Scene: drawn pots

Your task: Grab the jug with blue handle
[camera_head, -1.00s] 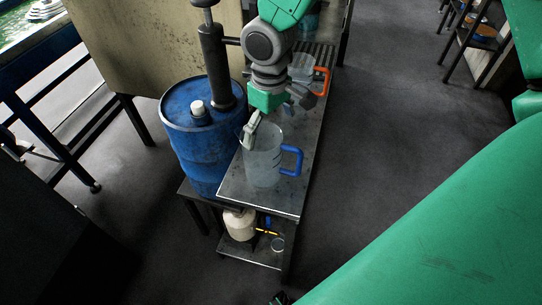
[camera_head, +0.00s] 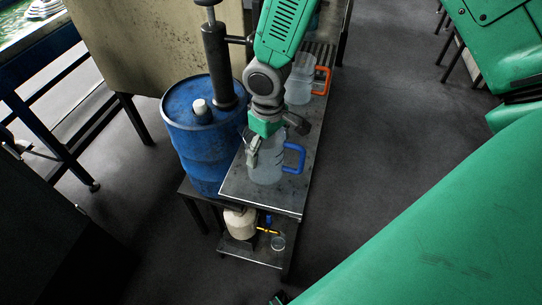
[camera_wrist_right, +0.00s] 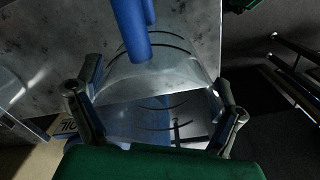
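The clear jug with the blue handle (camera_head: 265,174) stands upright near the front end of the metal bench (camera_head: 285,200). Its blue handle points right in the head view and shows at the top of the right wrist view (camera_wrist_right: 130,30). My right gripper (camera_head: 274,143) is over the jug's top, hiding part of the rim. In the right wrist view its two fingers (camera_wrist_right: 157,112) are spread apart, one on each side of the clear jug wall (camera_wrist_right: 150,78). I cannot tell whether either finger touches it. My left gripper is not clearly in view.
A blue barrel (camera_head: 203,140) with a pump stands close left of the jug. A clear jug with an orange handle (camera_head: 298,90) stands farther back on the bench. A lower shelf (camera_head: 250,250) holds a cream container (camera_head: 240,224).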

